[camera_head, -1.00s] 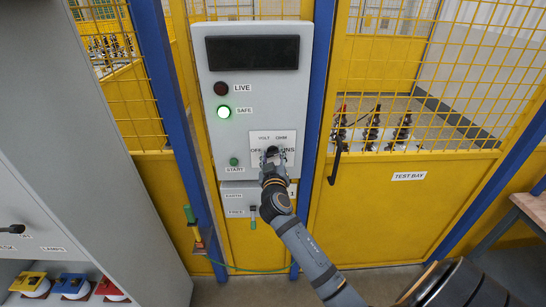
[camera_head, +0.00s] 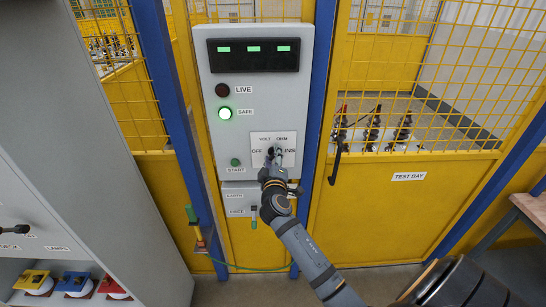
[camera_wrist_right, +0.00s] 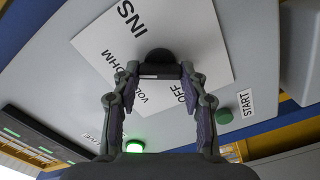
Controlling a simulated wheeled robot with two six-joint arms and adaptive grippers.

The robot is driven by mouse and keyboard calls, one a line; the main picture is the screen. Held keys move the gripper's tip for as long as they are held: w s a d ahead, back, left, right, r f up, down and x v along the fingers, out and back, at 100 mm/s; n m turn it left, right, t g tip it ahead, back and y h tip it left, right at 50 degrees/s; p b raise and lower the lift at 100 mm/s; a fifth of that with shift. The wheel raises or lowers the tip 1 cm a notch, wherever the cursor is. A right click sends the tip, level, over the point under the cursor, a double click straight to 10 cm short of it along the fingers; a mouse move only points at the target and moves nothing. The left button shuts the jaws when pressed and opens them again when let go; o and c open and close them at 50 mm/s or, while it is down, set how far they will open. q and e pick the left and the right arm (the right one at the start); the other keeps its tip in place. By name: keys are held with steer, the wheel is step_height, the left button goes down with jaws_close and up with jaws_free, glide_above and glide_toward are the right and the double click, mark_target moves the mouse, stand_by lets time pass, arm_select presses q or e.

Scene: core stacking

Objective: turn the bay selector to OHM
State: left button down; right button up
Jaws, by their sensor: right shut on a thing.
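The bay selector is a round black knob (camera_wrist_right: 158,57) on a white plate (camera_wrist_right: 95,48) with VOLT, OHM, OFF and INS labels. In the head view the plate (camera_head: 262,139) sits low on the grey control panel. My right gripper (camera_head: 274,155) is at the knob and hides most of it. In the right wrist view my right gripper (camera_wrist_right: 159,74) has its fingers shut on the knob, one on each side. I cannot tell for sure which label the knob points to. My left gripper is not in view.
The panel's display (camera_head: 253,55) shows three green marks. The SAFE lamp (camera_head: 224,113) is lit green and the LIVE lamp (camera_head: 222,90) is dark. A START button (camera_head: 235,162) is left of the plate. The yellow test bay door (camera_head: 390,215) stands to the right.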

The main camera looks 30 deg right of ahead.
stand_by(0.5)
steer(key=o, duration=1.1)
steer(key=shift+o, duration=0.2)
steer(key=v, duration=0.7)
steer(key=shift+s+a, duration=0.2)
